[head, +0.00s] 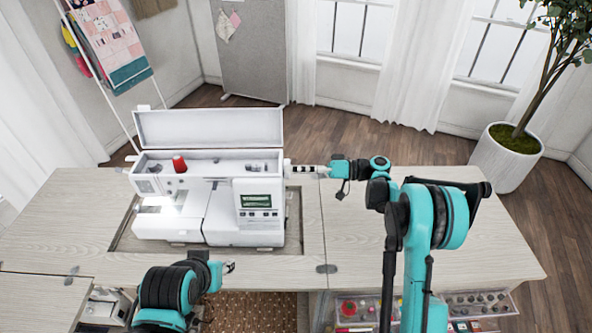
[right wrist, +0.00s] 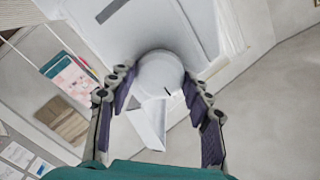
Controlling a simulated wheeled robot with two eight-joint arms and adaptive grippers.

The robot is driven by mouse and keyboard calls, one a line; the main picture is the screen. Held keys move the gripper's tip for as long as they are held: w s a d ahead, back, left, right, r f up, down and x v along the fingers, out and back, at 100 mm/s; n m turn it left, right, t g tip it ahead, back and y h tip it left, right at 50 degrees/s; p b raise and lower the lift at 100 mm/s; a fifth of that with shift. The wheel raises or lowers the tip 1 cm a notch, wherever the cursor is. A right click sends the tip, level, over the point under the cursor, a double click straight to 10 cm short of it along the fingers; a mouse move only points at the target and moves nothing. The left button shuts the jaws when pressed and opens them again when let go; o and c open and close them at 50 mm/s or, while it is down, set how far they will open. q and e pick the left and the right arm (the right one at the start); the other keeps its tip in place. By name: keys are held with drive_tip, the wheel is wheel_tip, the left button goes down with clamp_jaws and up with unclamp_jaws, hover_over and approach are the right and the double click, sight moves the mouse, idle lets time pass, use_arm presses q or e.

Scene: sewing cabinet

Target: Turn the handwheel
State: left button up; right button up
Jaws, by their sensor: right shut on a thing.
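The white sewing machine (head: 217,215) stands in the table recess with its top lid open. Its round white handwheel (right wrist: 160,73) sits on the machine's right end and shows also in the head view (head: 288,167). My right gripper (head: 297,169) reaches in from the right; in the right wrist view its two fingers (right wrist: 162,88) lie on either side of the handwheel, closed on it. A dark mark shows on the wheel's rim. My left gripper (head: 230,267) is low in front of the machine, apart from it; its jaws are too small to read.
The wooden table (head: 430,240) is bare right of the machine, under my right arm. A red thread spool (head: 179,163) stands in the machine's top tray. Open drawers with sewing supplies (head: 480,303) lie below the front edge. A potted plant (head: 507,157) stands behind right.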

drive_tip(key=shift+f, duration=0.1)
idle(0.3)
drive_tip(key=o, duration=1.2)
drive_tip(key=shift+c, duration=0.2)
drive_tip(key=shift+d, duration=0.1)
drive_tip(key=d, duration=1.1)
drive_tip(key=shift+s+d+r, duration=0.25)
drive_tip(key=shift+s+d, duration=0.05)
drive_tip(key=shift+d, duration=0.05)
